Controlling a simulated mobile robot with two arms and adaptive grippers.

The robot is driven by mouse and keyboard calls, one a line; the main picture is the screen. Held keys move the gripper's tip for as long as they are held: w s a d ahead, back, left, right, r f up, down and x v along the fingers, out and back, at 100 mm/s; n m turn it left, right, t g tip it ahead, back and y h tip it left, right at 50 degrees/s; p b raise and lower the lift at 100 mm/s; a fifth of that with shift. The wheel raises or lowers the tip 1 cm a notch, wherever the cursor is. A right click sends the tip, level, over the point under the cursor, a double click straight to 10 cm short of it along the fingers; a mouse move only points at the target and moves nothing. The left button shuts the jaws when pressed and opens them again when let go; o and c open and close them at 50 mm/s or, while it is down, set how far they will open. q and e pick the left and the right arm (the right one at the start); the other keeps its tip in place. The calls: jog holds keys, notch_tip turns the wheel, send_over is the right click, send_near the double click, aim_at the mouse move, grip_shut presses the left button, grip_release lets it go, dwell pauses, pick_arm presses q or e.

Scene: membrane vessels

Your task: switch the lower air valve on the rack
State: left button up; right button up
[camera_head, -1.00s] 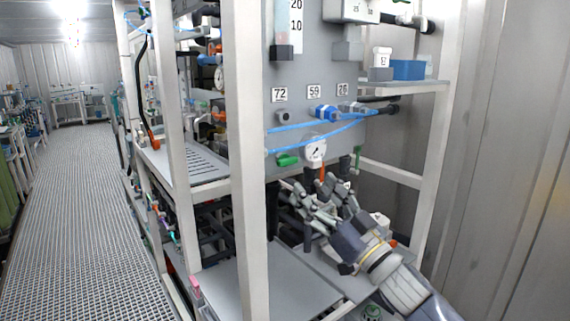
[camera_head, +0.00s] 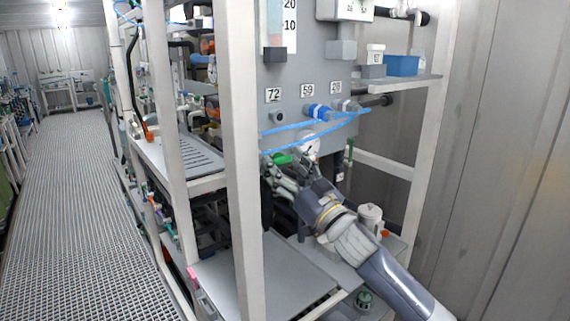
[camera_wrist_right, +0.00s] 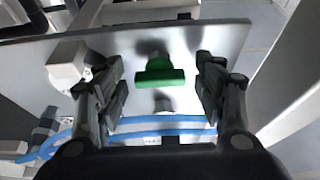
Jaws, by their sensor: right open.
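A green valve handle (camera_head: 281,159) is on the grey rack panel (camera_head: 290,110), left of the round gauge (camera_head: 308,145). My right gripper (camera_head: 287,170) is at the panel just below and in front of this handle, and partly covers it. In the right wrist view the green handle (camera_wrist_right: 159,76) lies crosswise between the two open fingers, with a gap on each side. I cannot tell how far the fingertips are from the panel. Another green handle (camera_head: 349,152) is farther right. My left gripper is not in view.
Blue hoses (camera_head: 315,129) run across the panel above the gripper; they also show in the wrist view (camera_wrist_right: 160,117). A white rack post (camera_head: 242,170) stands close left. A blue box (camera_head: 402,65) sits on the right shelf. A white-lidded container (camera_head: 369,216) is beside my forearm.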

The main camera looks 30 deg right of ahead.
jog(key=c, duration=1.1)
jog(key=shift+o, duration=0.2)
jog(key=shift+n, duration=0.3)
jog(key=n+y, duration=0.1)
jog(key=n, duration=0.2)
jog(key=n+g+y, duration=0.1)
jog(key=n+y, duration=0.1)
jog(key=n, duration=0.2)
jog(key=n+g+y, duration=0.1)
jog(key=n+y, duration=0.1)
jog(key=n, duration=0.1)
jog(key=shift+d+r+p, duration=0.1)
jog(key=shift+d+p, duration=0.15)
jog(key=shift+p, duration=0.1)
jog(key=n+g, duration=0.1)
jog(key=n, duration=0.2)
jog(key=n+g+y+p, duration=0.1)
jog(key=n, duration=0.1)
jog(key=shift+r+n, duration=0.15)
jog(key=shift+n, duration=0.25)
jog(key=shift+n+g+y+p, duration=0.3)
jog(key=shift+n+g+p, duration=0.5)
jog(key=shift+n, duration=1.2)
jog(key=o, duration=1.1)
jog(key=shift+c, duration=0.2)
